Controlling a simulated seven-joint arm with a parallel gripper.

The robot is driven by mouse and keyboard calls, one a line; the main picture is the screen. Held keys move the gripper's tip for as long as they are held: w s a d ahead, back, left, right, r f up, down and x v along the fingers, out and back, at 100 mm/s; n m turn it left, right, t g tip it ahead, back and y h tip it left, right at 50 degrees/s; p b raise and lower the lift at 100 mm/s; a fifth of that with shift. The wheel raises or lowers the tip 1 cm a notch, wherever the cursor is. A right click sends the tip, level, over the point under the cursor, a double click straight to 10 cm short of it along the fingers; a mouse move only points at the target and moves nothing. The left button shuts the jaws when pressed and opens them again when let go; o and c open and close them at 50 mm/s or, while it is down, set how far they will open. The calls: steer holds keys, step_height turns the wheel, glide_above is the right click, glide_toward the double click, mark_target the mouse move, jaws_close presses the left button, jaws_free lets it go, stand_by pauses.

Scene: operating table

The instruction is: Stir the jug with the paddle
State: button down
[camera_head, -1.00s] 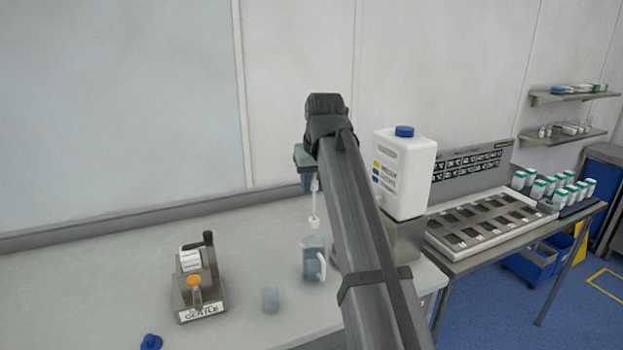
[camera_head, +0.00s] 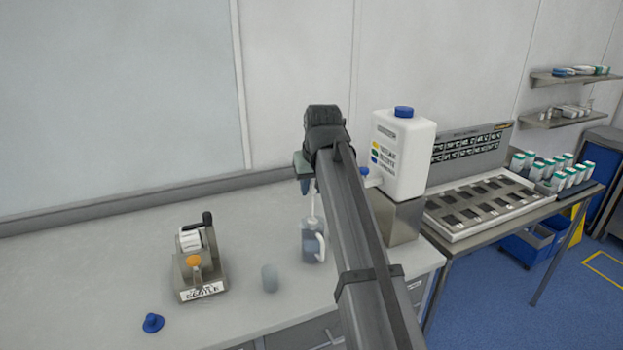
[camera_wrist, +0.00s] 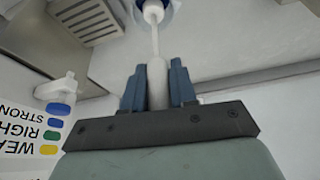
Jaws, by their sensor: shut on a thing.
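The jug (camera_head: 312,246) is a clear bluish pitcher with a white handle on its right side, standing on the counter. My gripper (camera_wrist: 158,88) is shut on the paddle (camera_wrist: 155,45), with the grey-white handle between its blue fingers. In the head view the thin white paddle (camera_head: 313,208) hangs down from my gripper (camera_head: 307,188), and its lower end is at the jug's mouth. In the wrist view the paddle's far end is over a blue round shape, most of it cut off by the frame. How deep the paddle sits is hard to tell.
A white container (camera_head: 404,152) with a blue cap stands on a metal stand right of the jug. A small clear cup (camera_head: 270,278), a blue lid (camera_head: 153,322) and a metal device with a crank (camera_head: 197,265) are on the left. The left counter is mostly free.

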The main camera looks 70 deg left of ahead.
mark_target(312, 207)
steer(key=shift+f, duration=3.75)
steer(key=shift+a, duration=0.1)
